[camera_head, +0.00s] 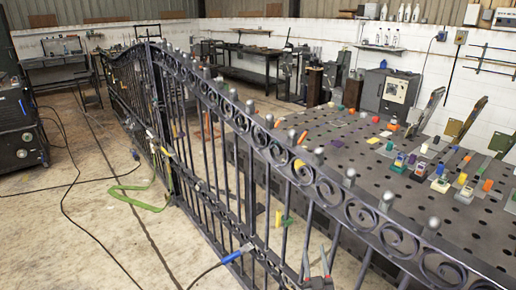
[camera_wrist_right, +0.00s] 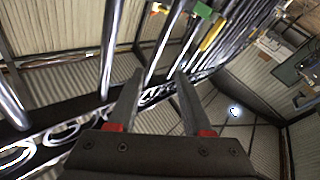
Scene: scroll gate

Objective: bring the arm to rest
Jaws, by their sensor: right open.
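My right gripper (camera_head: 315,256) shows at the bottom of the head view, its two grey fingers apart and pointing up, close by the bars of the scroll gate (camera_head: 345,180). I cannot tell whether it touches them. In the right wrist view the fingers of the right gripper (camera_wrist_right: 159,82) are spread, with nothing seen between them. The gate's dark bars (camera_wrist_right: 107,45) and scrolls (camera_wrist_right: 65,131) lie beyond the fingers. The gate stands upright, running from the lower right to the far left in the head view. My left gripper is not in view.
A dark perforated table (camera_head: 345,143) with several coloured clamps stands behind the gate. A blue-handled tool (camera_head: 237,254) with a cable is at the gate's lower bars. A green strap (camera_head: 140,199) and black cables lie on the floor at left, which is otherwise mostly clear.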

